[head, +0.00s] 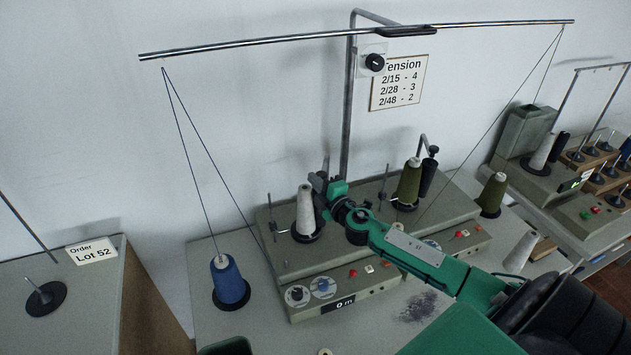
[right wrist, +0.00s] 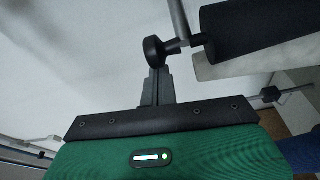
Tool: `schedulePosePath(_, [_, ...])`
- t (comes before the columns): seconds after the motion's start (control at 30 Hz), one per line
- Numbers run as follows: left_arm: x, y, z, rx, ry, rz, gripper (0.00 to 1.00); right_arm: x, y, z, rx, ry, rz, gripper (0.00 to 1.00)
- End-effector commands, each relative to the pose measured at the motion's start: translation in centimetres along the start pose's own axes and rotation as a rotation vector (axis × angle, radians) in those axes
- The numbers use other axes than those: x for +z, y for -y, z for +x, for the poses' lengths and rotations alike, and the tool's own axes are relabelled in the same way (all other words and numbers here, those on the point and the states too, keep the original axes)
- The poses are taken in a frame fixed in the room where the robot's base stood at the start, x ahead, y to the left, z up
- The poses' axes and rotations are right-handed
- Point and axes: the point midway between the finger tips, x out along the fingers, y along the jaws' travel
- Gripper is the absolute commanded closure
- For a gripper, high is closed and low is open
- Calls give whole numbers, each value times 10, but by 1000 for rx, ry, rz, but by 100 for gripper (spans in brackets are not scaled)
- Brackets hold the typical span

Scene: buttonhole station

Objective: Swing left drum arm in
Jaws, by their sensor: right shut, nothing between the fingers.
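The two-station winder (head: 290,262) stands on the table, with a pale cone (head: 305,212) on its left station. My right gripper (head: 326,186) is beside the top of this cone, at the left station. In the right wrist view its fingers (right wrist: 158,82) are shut and empty, their tips at or just short of a black knob (right wrist: 154,52). The knob joins a metal rod and a black drum (right wrist: 255,28), which look like the left drum arm. In the head view that arm is mostly hidden by my gripper. My left gripper is out of view.
The right station holds an olive cone (head: 409,184) beside a black drum (head: 428,178). A blue cone (head: 229,280) stands in front at left, its thread rising to the overhead bar (head: 240,43). A post (head: 348,110) rises behind. Another winder (head: 560,205) is at right.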

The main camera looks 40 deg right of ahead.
Motion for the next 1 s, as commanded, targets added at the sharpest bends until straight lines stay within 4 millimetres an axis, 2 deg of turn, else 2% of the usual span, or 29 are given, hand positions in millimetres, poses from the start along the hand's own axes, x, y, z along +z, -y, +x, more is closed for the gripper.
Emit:
schedulePosePath(0.17, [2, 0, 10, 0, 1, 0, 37, 10, 2, -9, -1, 1, -1, 100])
schedulePosePath(0.3, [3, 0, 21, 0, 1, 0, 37, 28, 0, -23, -1, 1, 0, 100])
schedulePosePath(0.5, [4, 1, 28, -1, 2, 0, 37, 47, -7, -35, 0, 1, -1, 100])
schedulePosePath(1.0, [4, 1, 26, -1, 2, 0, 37, 49, -10, -35, 1, 0, 0, 100])
